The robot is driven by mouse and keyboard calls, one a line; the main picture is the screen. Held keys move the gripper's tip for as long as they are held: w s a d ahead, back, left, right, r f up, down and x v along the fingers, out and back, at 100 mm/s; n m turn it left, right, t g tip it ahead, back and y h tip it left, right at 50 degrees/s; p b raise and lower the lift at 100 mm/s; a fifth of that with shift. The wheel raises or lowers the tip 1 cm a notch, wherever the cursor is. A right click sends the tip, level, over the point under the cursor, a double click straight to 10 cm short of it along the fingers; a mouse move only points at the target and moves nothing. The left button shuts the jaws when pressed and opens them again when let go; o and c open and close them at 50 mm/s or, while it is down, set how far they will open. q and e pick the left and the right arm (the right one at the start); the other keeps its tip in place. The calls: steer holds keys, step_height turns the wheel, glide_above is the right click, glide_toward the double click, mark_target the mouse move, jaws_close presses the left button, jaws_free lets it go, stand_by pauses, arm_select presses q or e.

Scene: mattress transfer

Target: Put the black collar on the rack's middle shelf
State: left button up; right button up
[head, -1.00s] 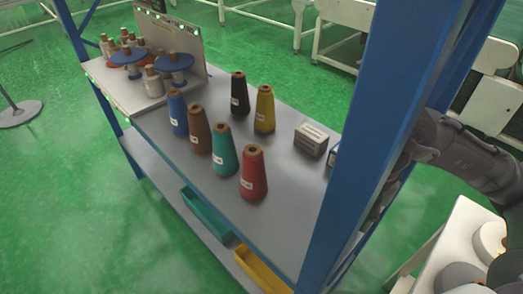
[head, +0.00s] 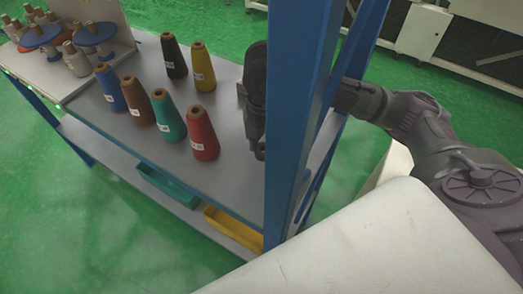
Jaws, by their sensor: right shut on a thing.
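The rack shows a grey shelf (head: 228,165) with several thread cones on it and blue posts. My right gripper (head: 257,150) is over the right part of this shelf, behind the near blue post (head: 293,130), its dark fingers pointing down. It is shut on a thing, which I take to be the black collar. The collar's outline cannot be told from the dark gripper, and I cannot tell whether it touches the shelf. My left gripper is not in view.
The red cone (head: 203,135) stands closest to the gripper, on its left; the yellow cone (head: 203,68) is behind that. A small box (head: 240,92) is mostly hidden by the gripper. A lower shelf holds a teal bin (head: 165,187) and a yellow bin (head: 232,228).

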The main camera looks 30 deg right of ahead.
steer(key=shift+w+f, duration=0.2)
steer(key=shift+f+p, duration=0.35)
steer(key=shift+f, duration=1.65)
steer(key=shift+f, duration=0.15)
steer(key=o, duration=1.1)
steer(key=shift+o, duration=0.2)
step_height(320, 180, up, 12)
steer(key=shift+r+b, duration=0.2)
steer(key=shift+b, duration=0.1)
